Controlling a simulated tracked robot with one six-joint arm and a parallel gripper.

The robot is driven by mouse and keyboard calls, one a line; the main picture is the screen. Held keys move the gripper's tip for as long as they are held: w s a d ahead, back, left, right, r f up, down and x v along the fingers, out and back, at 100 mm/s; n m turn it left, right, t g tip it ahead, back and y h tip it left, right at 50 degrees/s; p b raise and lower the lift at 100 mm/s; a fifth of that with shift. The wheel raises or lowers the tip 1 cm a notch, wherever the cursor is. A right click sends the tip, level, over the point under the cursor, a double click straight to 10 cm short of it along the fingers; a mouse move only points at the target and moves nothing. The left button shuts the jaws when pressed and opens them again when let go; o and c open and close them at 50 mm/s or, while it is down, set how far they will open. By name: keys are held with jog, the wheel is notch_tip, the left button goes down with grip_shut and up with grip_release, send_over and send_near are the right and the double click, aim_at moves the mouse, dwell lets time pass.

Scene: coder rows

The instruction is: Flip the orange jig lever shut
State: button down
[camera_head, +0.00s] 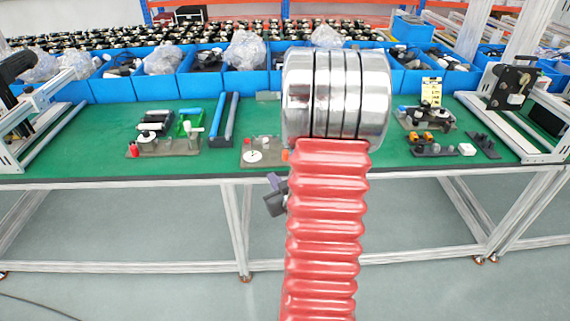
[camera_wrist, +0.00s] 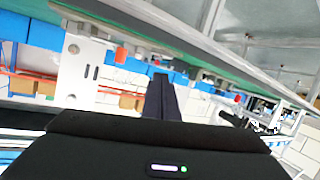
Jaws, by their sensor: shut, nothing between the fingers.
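In the head view, a brown jig plate (camera_head: 247,163) with a white round disc lies near the table's front edge. A small orange-red piece (camera_head: 285,155) shows at its right end, partly hidden by my arm; I cannot tell if it is the lever. Two orange parts (camera_head: 420,137) sit on a dark jig at the right. My gripper (camera_head: 273,197) shows partly, left of my red sleeve and below the table edge in the picture. In the tilted wrist view its dark fingers (camera_wrist: 162,95) are together and empty. An orange-red piece (camera_wrist: 121,54) shows there at upper left, apart from the fingers.
The green table (camera_head: 225,163) has a plate (camera_head: 165,146) with a red piece and a green holder at left. Blue bins (camera_head: 205,82) line the back. White metal frames (camera_head: 510,115) flank the table.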

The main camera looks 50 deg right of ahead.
jog(key=s+d+f+m+t+h, duration=0.1)
jog(key=s, duration=0.3)
jog(key=s+d+f+m+t+h, duration=0.1)
jog(key=s+d+m+h, duration=0.1)
jog(key=s, duration=0.3)
jog(key=shift+d+f, duration=0.25)
jog(key=shift+f, duration=0.05)
jog(key=x, duration=1.4)
jog(key=shift+r, duration=0.1)
jog(key=shift+d, duration=0.1)
